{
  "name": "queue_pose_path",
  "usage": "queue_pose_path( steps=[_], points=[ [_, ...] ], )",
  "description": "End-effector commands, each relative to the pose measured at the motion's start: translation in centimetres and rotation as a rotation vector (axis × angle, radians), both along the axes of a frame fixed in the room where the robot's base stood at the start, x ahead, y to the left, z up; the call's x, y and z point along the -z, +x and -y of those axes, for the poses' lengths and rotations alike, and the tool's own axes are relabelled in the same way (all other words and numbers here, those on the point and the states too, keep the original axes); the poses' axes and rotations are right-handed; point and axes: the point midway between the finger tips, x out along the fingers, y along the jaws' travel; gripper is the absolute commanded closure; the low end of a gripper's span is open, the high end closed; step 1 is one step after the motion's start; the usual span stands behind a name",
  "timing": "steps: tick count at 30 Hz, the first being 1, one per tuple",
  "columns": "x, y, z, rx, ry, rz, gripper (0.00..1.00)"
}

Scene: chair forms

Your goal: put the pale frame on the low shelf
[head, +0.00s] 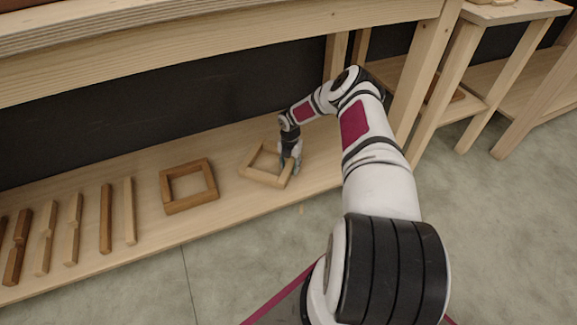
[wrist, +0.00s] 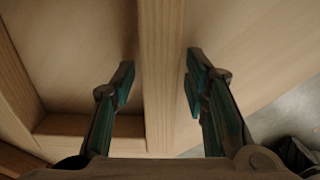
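The pale frame (head: 262,179) is a square of light wood and appears to lie flat on the low shelf (head: 225,209), to the right of a browner frame. My gripper (head: 287,166) reaches down at the frame's right side. In the wrist view, one bar of the pale frame (wrist: 161,60) runs between the two fingers of my gripper (wrist: 160,72). The fingers stand apart on either side of the bar, with a narrow gap showing by each. Part of the frame's right side is hidden behind my gripper in the head view.
A browner frame (head: 189,186) lies left of the pale one. Several wooden bars (head: 106,219) lie further left on the shelf. The bench top (head: 210,47) runs above, and a bench leg (head: 421,85) stands right of my arm. The floor in front is clear.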

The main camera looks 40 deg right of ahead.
Motion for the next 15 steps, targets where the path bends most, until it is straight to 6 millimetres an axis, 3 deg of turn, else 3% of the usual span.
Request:
queue_pose_path(
  steps=[9, 15],
  points=[
    [-0.3, 0.0, 0.0, 0.000, 0.000, 0.000, 0.55],
    [-3.0, 0.1, 0.0, -0.001, -0.002, 0.001, 0.55]
  ],
)
